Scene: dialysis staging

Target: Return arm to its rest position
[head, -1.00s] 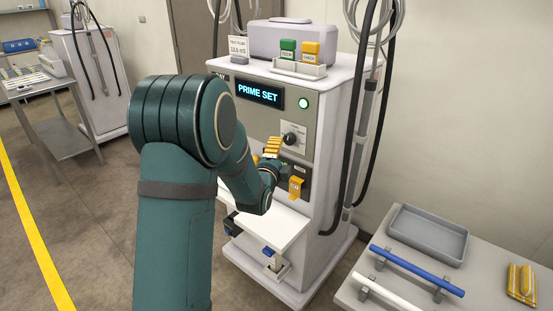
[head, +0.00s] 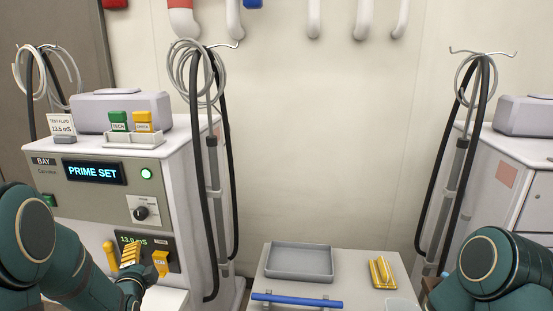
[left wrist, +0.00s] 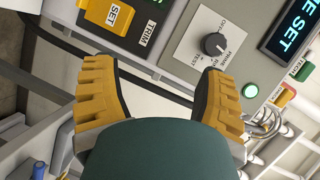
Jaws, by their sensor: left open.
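My left arm comes in at the lower left of the head view, in front of the dialysis machine (head: 195,165). My left gripper (head: 130,254) has yellow fingers and is close to the machine's lower panel. In the left wrist view its two ridged yellow fingers (left wrist: 157,100) are spread apart with nothing between them. Beyond them are the black selector knob (left wrist: 214,44) and the yellow SET switch (left wrist: 115,18). The machine's screen (head: 95,172) reads PRIME SET, and a green lamp (head: 146,174) is lit. My right arm (head: 490,270) shows at the lower right; its gripper is out of view.
A small table in front holds a grey tray (head: 299,262), a blue bar (head: 296,299) and a yellow object (head: 382,272). Another machine (head: 500,165) stands at the right. Hoses (head: 212,150) hang beside the near machine. Bare wall lies between the machines.

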